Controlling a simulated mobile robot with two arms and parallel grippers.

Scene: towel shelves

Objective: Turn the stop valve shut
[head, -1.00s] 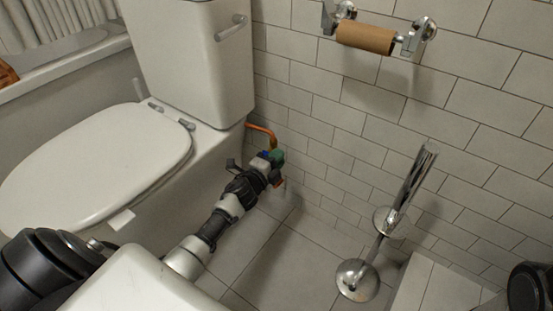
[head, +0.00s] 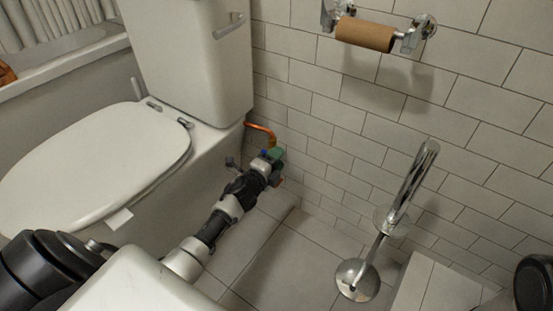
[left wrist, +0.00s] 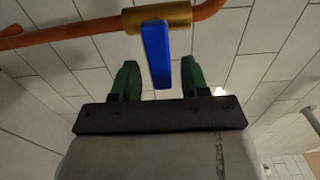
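The stop valve is a brass body (left wrist: 157,18) on a copper pipe (left wrist: 60,33), with a blue lever (left wrist: 157,55) pointing across the pipe toward my gripper in the left wrist view. My left gripper (left wrist: 159,75) is open, its green fingers on either side of the lever's lower part, with a visible gap on both sides. In the head view the left gripper (head: 273,156) is low by the wall, right of the toilet. Only a small blue bit of the lever (head: 264,153) shows there, and the valve body is mostly hidden. My right gripper is not in view.
The toilet (head: 100,165) stands left of my left arm, with its cistern (head: 195,65) close to the valve. A chrome stand (head: 395,210) is on the floor to the right. A roll holder with a cardboard tube (head: 365,34) is on the tiled wall. Floor between arm and stand is clear.

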